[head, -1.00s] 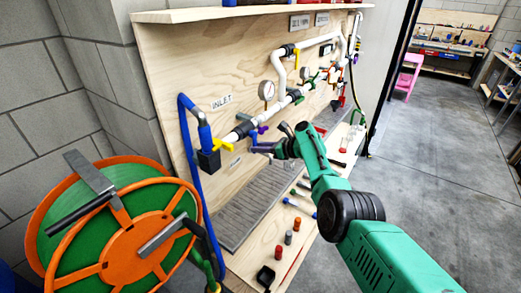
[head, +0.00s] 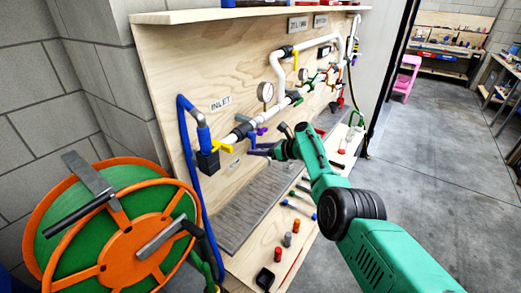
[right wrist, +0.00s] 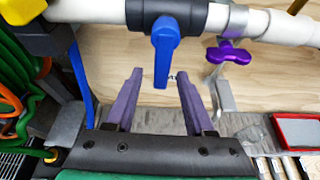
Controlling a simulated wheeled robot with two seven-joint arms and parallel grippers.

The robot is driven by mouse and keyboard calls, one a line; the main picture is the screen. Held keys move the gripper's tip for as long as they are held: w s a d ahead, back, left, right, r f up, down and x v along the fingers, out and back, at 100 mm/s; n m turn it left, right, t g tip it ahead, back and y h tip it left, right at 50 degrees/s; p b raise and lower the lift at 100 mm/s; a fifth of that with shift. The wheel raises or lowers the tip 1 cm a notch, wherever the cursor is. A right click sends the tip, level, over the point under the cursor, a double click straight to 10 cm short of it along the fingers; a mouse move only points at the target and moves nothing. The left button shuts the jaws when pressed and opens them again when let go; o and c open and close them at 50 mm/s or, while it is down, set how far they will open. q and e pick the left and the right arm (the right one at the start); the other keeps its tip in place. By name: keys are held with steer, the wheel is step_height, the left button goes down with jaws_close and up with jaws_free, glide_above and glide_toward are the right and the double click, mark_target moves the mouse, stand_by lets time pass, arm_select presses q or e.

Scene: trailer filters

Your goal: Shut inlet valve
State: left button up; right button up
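The INLET label (head: 220,103) is on the plywood board above the left end of the white pipe. My left gripper is not in view.
A purple handle (right wrist: 232,54) sits on a grey fitting just right of the blue lever. A blue hose (head: 187,150) runs down at the left. An orange and green reel (head: 120,235) stands front left. Small tools and parts lie on the bench below.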

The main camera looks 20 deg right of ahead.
steer(key=shift+r+p, duration=0.2)
steer(key=shift+p, duration=0.1)
steer(key=p+v, duration=0.8)
steer(key=v, duration=0.6)
steer(key=shift+s+p, duration=0.25)
steer(key=shift+p, duration=0.1)
steer(key=shift+d, duration=0.1)
